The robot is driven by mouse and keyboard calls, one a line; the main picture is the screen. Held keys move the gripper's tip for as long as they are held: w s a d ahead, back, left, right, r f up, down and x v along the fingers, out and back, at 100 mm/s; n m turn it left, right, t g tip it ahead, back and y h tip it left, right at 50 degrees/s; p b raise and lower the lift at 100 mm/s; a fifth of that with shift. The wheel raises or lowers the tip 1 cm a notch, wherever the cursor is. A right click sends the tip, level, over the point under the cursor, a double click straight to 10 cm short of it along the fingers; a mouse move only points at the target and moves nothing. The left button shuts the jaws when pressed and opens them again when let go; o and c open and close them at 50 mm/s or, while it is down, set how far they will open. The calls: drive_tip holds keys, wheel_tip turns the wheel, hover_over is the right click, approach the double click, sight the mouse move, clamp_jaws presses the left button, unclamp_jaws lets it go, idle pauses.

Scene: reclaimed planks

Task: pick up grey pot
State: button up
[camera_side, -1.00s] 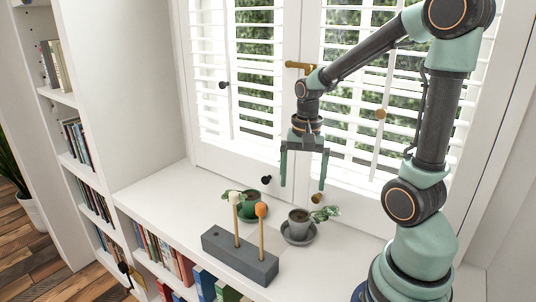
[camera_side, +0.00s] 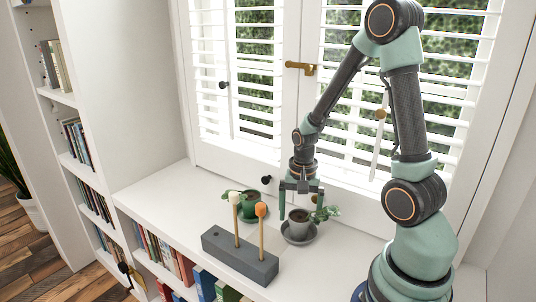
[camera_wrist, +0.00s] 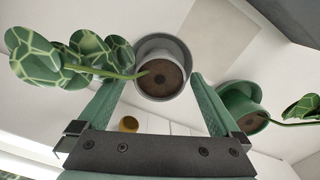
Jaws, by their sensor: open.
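The grey pot (camera_side: 299,223) stands upright on a grey saucer (camera_side: 290,240) on the white shelf top. It holds dark soil and a plant with patterned green leaves leaning to the right. In the wrist view the grey pot (camera_wrist: 161,76) is seen from above, just beyond and between the fingertips, with its leaves reaching left. My gripper (camera_side: 301,212) is open, its two green fingers pointing down at the pot. The fingers also show in the wrist view (camera_wrist: 155,88). I cannot tell whether either finger touches the pot.
A green pot (camera_side: 250,204) with a plant stands to the left on its own saucer. A dark grey block (camera_side: 240,256) holding two upright sticks, one white-topped and one orange-topped, lies in front. The shutters stand close behind. The shelf's left part is clear.

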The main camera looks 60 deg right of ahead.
drive_tip(key=shift+f, duration=0.8)
clamp_jaws()
drive_tip(key=shift+r, duration=0.1)
wheel_tip(320, 180, up, 23)
idle(0.6)
